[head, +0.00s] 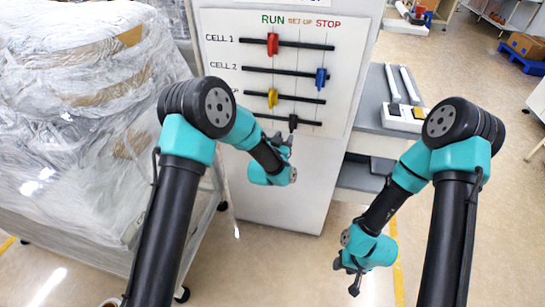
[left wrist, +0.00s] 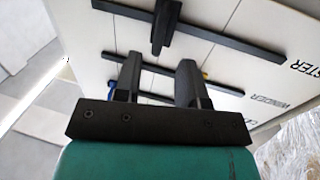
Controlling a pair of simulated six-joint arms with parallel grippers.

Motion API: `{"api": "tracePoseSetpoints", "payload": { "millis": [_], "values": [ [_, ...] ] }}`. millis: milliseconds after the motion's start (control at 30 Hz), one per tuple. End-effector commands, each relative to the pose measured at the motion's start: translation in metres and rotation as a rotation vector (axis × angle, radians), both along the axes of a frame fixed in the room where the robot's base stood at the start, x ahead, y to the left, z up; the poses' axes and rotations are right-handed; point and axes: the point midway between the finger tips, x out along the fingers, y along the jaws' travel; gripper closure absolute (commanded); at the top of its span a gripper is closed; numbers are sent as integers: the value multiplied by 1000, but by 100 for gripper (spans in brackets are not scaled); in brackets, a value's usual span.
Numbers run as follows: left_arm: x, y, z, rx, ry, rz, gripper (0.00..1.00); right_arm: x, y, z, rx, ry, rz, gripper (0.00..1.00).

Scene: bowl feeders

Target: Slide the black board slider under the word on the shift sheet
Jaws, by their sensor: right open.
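The white board (head: 223,52) carries the words RUN, SET UP and STOP above several dark rails. The black slider (head: 293,123) sits on the lowest rail, roughly below SET UP; it also shows in the left wrist view (left wrist: 165,25). My left gripper (head: 285,143) is just below it in the head view. In the left wrist view its two fingers (left wrist: 159,65) are apart with nothing held between them; whether they touch the slider I cannot tell. My right gripper (head: 345,279) is open and empty, low and clear of the board. I cannot identify the shift sheet.
A red slider (head: 273,43) and a yellow slider (head: 272,98) sit on the left, under RUN. A blue slider (head: 322,79) is on the right, under STOP. Plastic-wrapped goods (head: 70,90) stand left of the board. A grey bench (head: 372,112) stands to its right.

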Motion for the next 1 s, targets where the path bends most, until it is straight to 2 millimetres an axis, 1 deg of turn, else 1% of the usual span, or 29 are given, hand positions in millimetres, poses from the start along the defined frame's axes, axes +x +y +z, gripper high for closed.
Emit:
{"api": "tracePoseSetpoints", "payload": {
  "millis": [33,400,533,700,1000],
  "values": [
    [-8,4,0,1,2,0,62,0,0,0,0,0,0,57],
    [-68,29,-1,1,3,0,62,0,0,0,0,0,0,57],
    [-85,36,0,1,2,0,62,0,0,0,0,0,0,57],
    [-96,40,0,0,1,0,62,0,0,0,0,0,0,57],
    [-97,41,0,0,1,0,62,0,0,0,0,0,0,57]
  ]
}}
